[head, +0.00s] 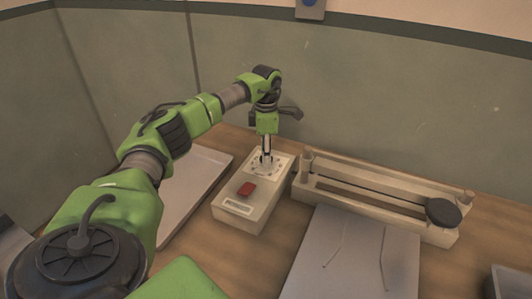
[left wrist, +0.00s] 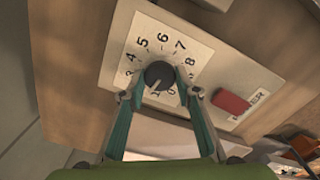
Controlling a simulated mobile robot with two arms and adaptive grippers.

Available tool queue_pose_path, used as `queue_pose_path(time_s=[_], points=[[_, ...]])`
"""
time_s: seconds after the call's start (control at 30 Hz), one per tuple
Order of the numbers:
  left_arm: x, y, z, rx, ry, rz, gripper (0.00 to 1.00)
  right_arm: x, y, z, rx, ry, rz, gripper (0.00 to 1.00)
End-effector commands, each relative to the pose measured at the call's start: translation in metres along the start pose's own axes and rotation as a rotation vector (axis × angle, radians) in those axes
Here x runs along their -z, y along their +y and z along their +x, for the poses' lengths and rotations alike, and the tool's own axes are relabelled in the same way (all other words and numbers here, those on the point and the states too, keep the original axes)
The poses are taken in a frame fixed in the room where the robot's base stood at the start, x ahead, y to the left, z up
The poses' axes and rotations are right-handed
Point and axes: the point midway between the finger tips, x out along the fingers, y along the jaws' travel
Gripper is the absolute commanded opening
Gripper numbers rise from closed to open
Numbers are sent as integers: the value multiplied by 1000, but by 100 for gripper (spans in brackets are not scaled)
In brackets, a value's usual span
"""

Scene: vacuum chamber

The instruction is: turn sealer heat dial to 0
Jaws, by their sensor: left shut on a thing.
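The sealer control box (head: 236,212) is cream-coloured and stands on the wooden bench, with a numbered dial face at its far end. The black heat dial (left wrist: 160,73) sits on the white number scale (left wrist: 140,50) in the left wrist view. Its white mark points down and to the left, seemingly near the 1. My left gripper (head: 266,158) reaches down onto the dial from above. In the left wrist view its two fingers (left wrist: 160,91) are shut on the dial, one on each side. They cover part of the low numbers. My right gripper is not in view.
A red switch (head: 246,189) is on the box, near the dial. A long cream sealer bar frame (head: 375,203) with a black knob (head: 443,212) lies right of it. A grey sheet (head: 350,262) lies in front, and a pale tray (head: 205,178) lies left. A wall stands behind.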

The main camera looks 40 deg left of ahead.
Motion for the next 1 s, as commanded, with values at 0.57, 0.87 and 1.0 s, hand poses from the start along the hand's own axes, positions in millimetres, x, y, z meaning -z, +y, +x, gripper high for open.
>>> queue_pose_path(time_s=[0.57,0.87,1.0], points=[[-1,0,-2,0,-1,-531,8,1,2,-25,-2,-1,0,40],[-1,0,-2,-1,-2,-799,8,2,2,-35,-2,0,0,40],[0,1,-2,-1,-3,-901,8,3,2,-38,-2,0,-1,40]])
